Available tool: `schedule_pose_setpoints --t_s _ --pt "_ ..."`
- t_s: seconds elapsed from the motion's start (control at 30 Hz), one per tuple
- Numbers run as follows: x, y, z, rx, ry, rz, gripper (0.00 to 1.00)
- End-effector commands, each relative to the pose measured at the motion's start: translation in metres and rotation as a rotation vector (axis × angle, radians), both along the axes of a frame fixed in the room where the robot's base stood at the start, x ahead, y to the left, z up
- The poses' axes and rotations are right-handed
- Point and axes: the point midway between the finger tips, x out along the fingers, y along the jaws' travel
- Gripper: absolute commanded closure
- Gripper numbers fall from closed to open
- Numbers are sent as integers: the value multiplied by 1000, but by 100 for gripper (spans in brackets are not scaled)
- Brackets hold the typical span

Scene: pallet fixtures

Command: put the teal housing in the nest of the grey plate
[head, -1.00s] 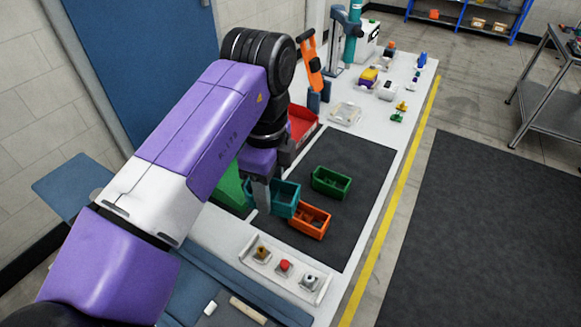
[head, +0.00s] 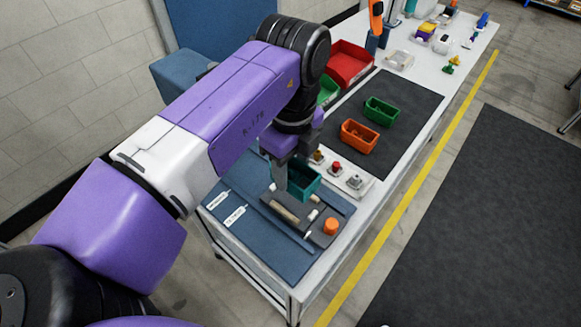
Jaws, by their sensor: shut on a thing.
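The teal housing (head: 304,179) is an open box held by my gripper (head: 281,183), which is shut on its left wall. The gripper and housing are at the far side of a dark grey plate (head: 322,228), over or just beyond its far edge; I cannot tell the exact height. The plate carries a tan bar (head: 284,212), small white pieces and an orange cylinder (head: 331,226) at its right. The nest cannot be made out clearly, and the housing and gripper hide part of the far side.
A white tray with several knobs (head: 353,182) stands just beyond the housing. Orange (head: 358,137) and green (head: 381,110) housings sit on a black mat (head: 423,95). A blue board (head: 272,250) with two white labels lies around the plate. A red bin (head: 350,63) stands farther back.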

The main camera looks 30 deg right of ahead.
Motion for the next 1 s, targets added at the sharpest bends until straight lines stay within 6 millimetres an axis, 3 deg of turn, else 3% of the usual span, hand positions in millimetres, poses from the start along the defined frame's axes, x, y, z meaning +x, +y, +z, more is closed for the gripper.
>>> schedule_pose_setpoints --t_s 0.6,1.0 --pt "0 0 -50 -1 1 2 97" --pt "0 0 -56 0 0 2 97"
